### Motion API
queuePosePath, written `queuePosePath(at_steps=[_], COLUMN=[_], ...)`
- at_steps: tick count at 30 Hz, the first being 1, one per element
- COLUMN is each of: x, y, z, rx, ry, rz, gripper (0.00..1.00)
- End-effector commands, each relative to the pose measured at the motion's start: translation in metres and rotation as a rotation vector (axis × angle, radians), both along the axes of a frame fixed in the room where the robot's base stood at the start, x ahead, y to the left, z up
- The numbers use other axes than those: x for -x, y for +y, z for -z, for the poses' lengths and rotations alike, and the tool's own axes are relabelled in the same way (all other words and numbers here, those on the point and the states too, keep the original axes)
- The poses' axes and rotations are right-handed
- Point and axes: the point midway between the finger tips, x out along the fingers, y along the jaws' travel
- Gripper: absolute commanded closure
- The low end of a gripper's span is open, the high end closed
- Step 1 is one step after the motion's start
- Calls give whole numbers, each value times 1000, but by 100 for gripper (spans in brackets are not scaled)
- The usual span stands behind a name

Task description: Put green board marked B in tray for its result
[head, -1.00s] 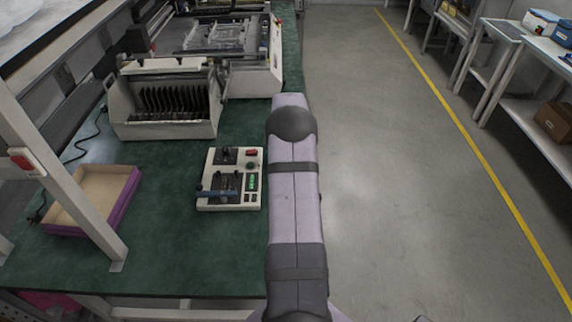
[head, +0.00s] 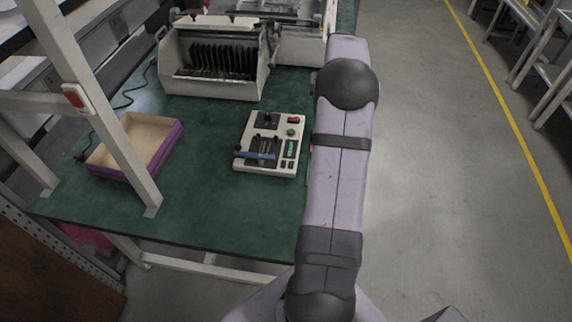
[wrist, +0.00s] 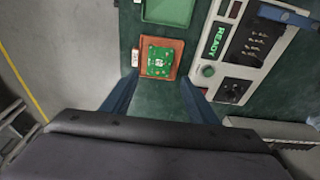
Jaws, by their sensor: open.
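In the wrist view a green board (wrist: 159,62) lies in a shallow orange-brown holder (wrist: 176,44) on the green bench top. No letter is readable on it. My gripper (wrist: 160,77) is open, with its two blue fingers spread on either side of the board's near end; nothing is between them. A green tray (wrist: 168,10) is partly in view beyond the holder. In the head view a purple-sided tray (head: 158,158) stands on the left of the bench. My arm hides the gripper and the board there.
A white tester (head: 247,138) sits on the bench; its display reads READY in the wrist view (wrist: 217,42). A slotted rack (head: 215,85) stands behind it. A white post (head: 125,165) rises before the purple-sided tray. Bare bench lies between tray and tester.

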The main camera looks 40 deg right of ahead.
Motion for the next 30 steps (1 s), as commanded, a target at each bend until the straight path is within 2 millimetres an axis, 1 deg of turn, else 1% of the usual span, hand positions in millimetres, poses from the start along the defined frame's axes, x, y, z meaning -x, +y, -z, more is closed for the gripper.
queuePosePath(at_steps=[2, 4, 5, 7, 8, 9, 11, 12, 14, 15, 17, 18, 20, 21, 23, 24, 25, 27, 30], x=[-3, -6, -7, -11, -12, -12, -10, -6, 2, 10, 25, 38, 58, 72, 93, 107, 117, 137, 160], y=[9, 24, 33, 60, 74, 94, 129, 153, 190, 215, 249, 271, 300, 317, 338, 350, 358, 372, 385], z=[-1, -3, -4, -6, -7, -9, -10, -11, -11, -11, -9, -7, -4, -2, 3, 6, 8, 13, 19], rx=[-2, -6, -8, -15, -18, -23, -30, -35, -42, -47, -53, -57, -62, -65, -68, -70, -71, -73, -75], ry=[2, 5, 9, 16, 20, 27, 38, 47, 60, 69, 83, 94, 109, 119, 133, 141, 149, 160, 175], rz=[-15, -39, -53, -96, -118, -151, -206, -246, -309, -352, -415, -456, -517, -553, -607, -639, -661, -705, -750], gripper=[46, 46, 46, 46, 46, 46, 46, 46, 46, 46, 46, 46, 46, 46, 46, 46, 46, 46, 46])
